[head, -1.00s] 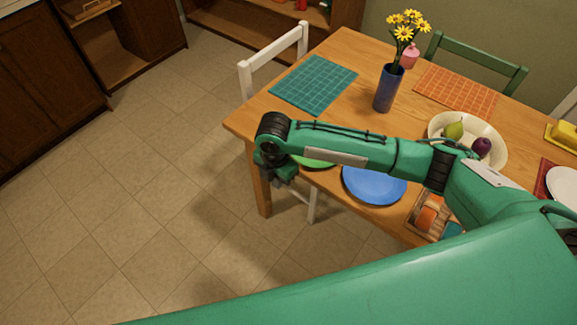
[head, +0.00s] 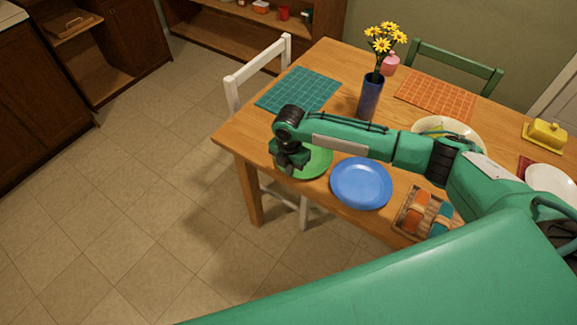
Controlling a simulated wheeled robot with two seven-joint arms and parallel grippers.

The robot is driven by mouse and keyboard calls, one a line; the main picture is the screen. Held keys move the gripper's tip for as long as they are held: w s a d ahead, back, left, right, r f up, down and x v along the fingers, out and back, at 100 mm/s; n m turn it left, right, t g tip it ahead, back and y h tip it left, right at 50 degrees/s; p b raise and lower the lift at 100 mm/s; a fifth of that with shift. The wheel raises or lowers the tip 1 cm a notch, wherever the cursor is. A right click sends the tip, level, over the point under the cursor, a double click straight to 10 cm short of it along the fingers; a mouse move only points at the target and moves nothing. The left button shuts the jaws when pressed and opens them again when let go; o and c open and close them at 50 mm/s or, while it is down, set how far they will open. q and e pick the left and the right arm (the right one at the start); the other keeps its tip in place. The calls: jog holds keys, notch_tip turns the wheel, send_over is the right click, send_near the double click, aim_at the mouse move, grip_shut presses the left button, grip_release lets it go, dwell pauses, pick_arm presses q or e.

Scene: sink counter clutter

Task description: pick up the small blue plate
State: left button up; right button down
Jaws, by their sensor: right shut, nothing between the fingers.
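A blue plate (head: 361,184) lies flat near the front edge of the wooden table, with my right forearm passing just behind it in the picture. My right gripper (head: 292,168) points down over the green plate (head: 316,163), to the left of the blue plate. It is shut and empty. The gripper and arm hide part of the green plate. I cannot tell its exact height above that plate. My left gripper is not in view.
A blue vase with yellow flowers (head: 370,97) stands behind my forearm. A wooden tray (head: 400,222) with orange and teal items is right of the blue plate. A cream bowl (head: 466,129) is partly hidden. A white chair (head: 232,92) stands at the table's left.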

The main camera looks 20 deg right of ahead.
jog(key=shift+f, duration=0.1)
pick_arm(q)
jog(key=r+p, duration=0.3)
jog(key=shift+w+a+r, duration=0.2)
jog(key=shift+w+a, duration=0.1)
pick_arm(e)
jog(key=s+a, duration=0.4)
jog(key=a, duration=0.1)
jog(key=shift+s+a, duration=0.15)
jog(key=shift+a, duration=0.05)
pick_arm(q)
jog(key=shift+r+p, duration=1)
jog(key=shift+p, duration=0.15)
pick_arm(e)
jog(key=shift+r, duration=0.8)
